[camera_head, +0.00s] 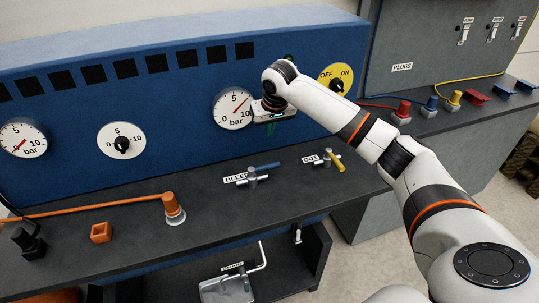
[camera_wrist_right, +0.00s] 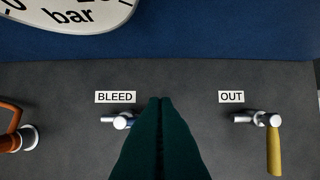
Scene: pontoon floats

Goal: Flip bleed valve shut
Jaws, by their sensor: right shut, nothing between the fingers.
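My right gripper (camera_head: 271,129) is above and behind the bleed valve, in front of the blue panel. Its dark green fingers (camera_wrist_right: 160,101) are shut and empty, apart from the handle as far as the head view shows. My left gripper is out of view.
The OUT valve (camera_head: 327,159) with a yellow handle (camera_head: 337,162) stands to the right. Pressure gauges (camera_head: 231,109) and an OFF/ON dial (camera_head: 338,80) are on the panel behind. An orange lever (camera_head: 110,206) lies left. Bare bench lies in front of the valves.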

